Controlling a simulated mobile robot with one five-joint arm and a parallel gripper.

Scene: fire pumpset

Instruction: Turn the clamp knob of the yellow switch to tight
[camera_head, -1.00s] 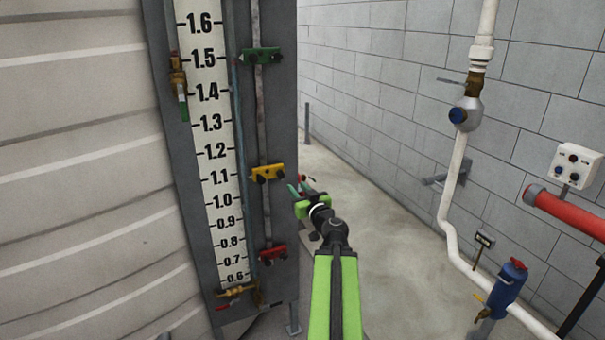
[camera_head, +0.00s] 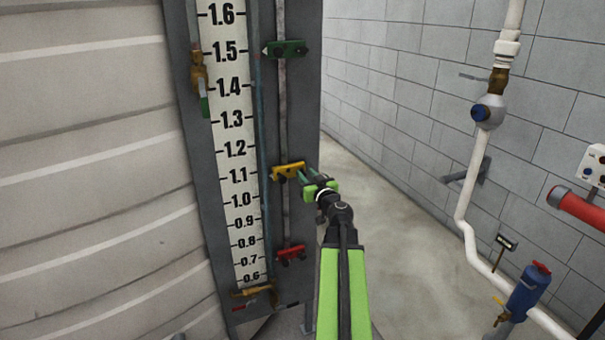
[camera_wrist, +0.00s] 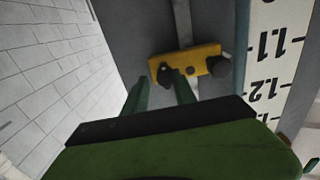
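The yellow switch (camera_head: 288,171) is clamped on a vertical rail beside the level scale, near the 1.1 mark. In the wrist view the yellow switch (camera_wrist: 200,60) has a larger dark knob (camera_wrist: 219,66) at its right end and smaller dark knobs near its left end. My gripper (camera_head: 304,175) is just right of the switch in the head view. In the wrist view its two green fingers (camera_wrist: 157,90) are apart with nothing between them. The right fingertip overlaps the switch's left part; I cannot tell whether it touches.
A green switch (camera_head: 286,49) sits higher on the same rail and a red switch (camera_head: 291,254) lower. The numbered scale (camera_head: 236,150) stands left of the rail. White pipe (camera_head: 471,190) and a blue cylinder (camera_head: 524,292) are at the right. Open floor lies between.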

